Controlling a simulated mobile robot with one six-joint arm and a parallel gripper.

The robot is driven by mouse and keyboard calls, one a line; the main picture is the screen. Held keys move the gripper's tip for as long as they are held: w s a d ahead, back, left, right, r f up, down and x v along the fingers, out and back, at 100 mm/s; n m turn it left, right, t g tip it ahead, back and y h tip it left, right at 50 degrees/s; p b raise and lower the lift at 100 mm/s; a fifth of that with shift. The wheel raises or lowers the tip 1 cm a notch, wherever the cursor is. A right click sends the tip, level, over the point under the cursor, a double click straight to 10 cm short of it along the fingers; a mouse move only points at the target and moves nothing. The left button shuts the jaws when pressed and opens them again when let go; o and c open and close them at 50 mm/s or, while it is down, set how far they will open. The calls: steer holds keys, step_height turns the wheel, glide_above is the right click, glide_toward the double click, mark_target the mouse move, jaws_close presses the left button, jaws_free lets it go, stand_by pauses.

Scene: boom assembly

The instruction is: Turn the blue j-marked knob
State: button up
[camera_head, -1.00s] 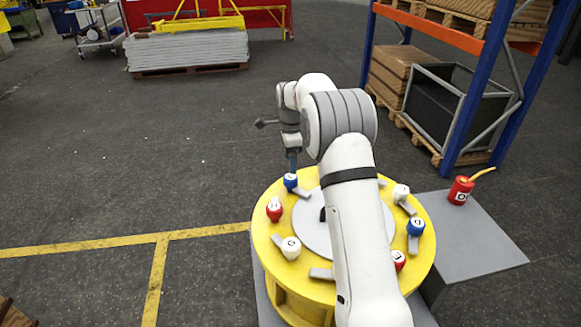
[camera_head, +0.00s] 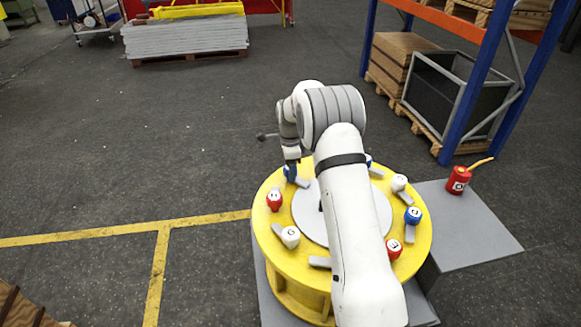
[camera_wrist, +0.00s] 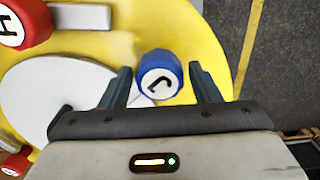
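The blue knob with a J-like mark (camera_wrist: 159,75) sits on the yellow round table (camera_head: 271,236). In the wrist view it lies between the two fingers of my gripper (camera_wrist: 160,70), with a gap visible on each side. My gripper is open around it and holds nothing. In the head view my gripper (camera_head: 291,161) is down at the back left of the table and partly covers the blue knob (camera_head: 289,172).
Red knobs (camera_head: 274,200) (camera_head: 393,248) and white knobs (camera_head: 290,237) (camera_head: 399,183) stand around the table, with grey bars beside them. A red can (camera_head: 459,181) stands on a grey block (camera_head: 475,225) at the right. A blue-and-orange rack (camera_head: 480,100) is behind.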

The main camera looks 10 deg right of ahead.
steer(key=c, duration=0.8)
steer(key=shift+o, duration=0.2)
steer(key=shift+n, duration=0.3)
steer(key=n+b, duration=0.2)
steer(key=n, duration=0.1)
steer(key=n+b, duration=0.2)
steer(key=n, duration=0.3)
steer(key=n+b, duration=0.1)
steer(key=n, duration=0.3)
steer(key=shift+n, duration=0.3)
steer(key=n+b, duration=0.1)
steer(key=n, duration=0.3)
steer(key=shift+r+n, duration=0.15)
steer(key=shift+n, duration=0.15)
steer(key=shift+w, duration=0.1)
